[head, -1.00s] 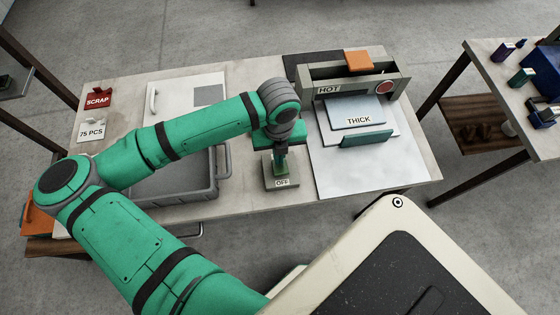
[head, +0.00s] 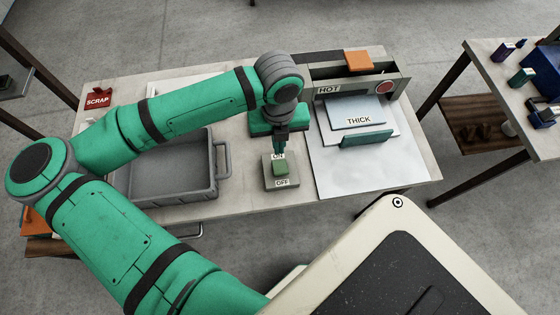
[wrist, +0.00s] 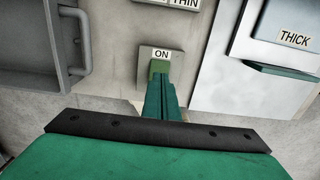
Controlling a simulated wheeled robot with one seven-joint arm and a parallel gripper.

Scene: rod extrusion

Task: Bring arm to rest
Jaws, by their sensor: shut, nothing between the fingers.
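My green arm (head: 195,105) reaches across the workbench from the lower left. In the wrist view the shut fingers (wrist: 162,92) overlap the lower part of the box (wrist: 145,75), close to the green knob (wrist: 159,67). I cannot tell whether they touch it. The OFF label is hidden there.
A grey tray (head: 214,188) sits left of the switch box. Right of it stands a machine marked HOT (head: 328,91), with a plate marked THICK (head: 355,108) in front. A red SCRAP sign (head: 97,98) stands at the back left. A second table (head: 485,55) is at right.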

